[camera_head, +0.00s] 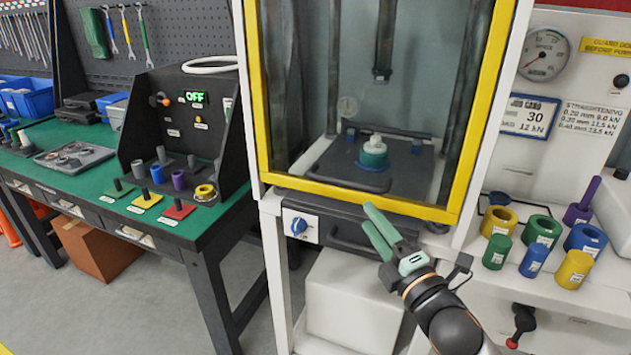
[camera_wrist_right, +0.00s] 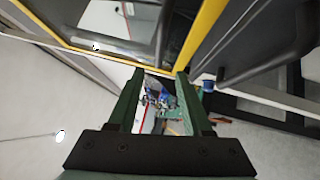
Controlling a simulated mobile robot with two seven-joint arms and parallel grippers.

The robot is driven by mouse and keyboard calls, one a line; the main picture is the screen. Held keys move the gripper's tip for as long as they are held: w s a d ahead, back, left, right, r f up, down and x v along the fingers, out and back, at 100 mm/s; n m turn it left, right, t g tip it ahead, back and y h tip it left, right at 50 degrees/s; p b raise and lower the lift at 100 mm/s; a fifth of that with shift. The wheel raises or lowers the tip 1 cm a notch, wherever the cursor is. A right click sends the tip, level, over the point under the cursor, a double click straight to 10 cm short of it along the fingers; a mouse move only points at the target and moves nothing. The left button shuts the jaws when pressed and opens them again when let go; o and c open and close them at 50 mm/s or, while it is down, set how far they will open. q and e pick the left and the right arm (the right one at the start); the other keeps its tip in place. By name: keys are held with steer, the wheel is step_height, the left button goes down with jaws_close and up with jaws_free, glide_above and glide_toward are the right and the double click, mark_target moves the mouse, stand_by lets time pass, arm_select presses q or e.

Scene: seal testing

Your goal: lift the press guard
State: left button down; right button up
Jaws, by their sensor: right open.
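The press guard (camera_head: 352,196) is a clear panel in a yellow frame. It is down over the front of the press, with its lower yellow bar just above the dark front panel. A dark bar handle (camera_head: 335,181) runs along its lower part. Behind the panel, a green and white part (camera_head: 373,152) sits on the press bed. My right gripper (camera_head: 372,223) is open and empty, in front of and just below the guard's lower bar. In the right wrist view, my open fingers (camera_wrist_right: 155,78) lie close to the yellow frame (camera_wrist_right: 205,28). My left gripper is not in view.
A blue knob (camera_head: 298,225) and a second dark handle (camera_head: 365,244) are on the panel below the guard. Several coloured rings and cylinders stand on the shelf (camera_head: 524,283) at right. A green bench (camera_head: 105,208) with a control box reading OFF is at left.

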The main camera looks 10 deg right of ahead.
mark_target(343, 183)
steer(key=x, duration=1.2)
steer(key=shift+p, duration=0.3)
steer(key=shift+c, duration=0.3)
jaws_close()
stand_by(0.6)
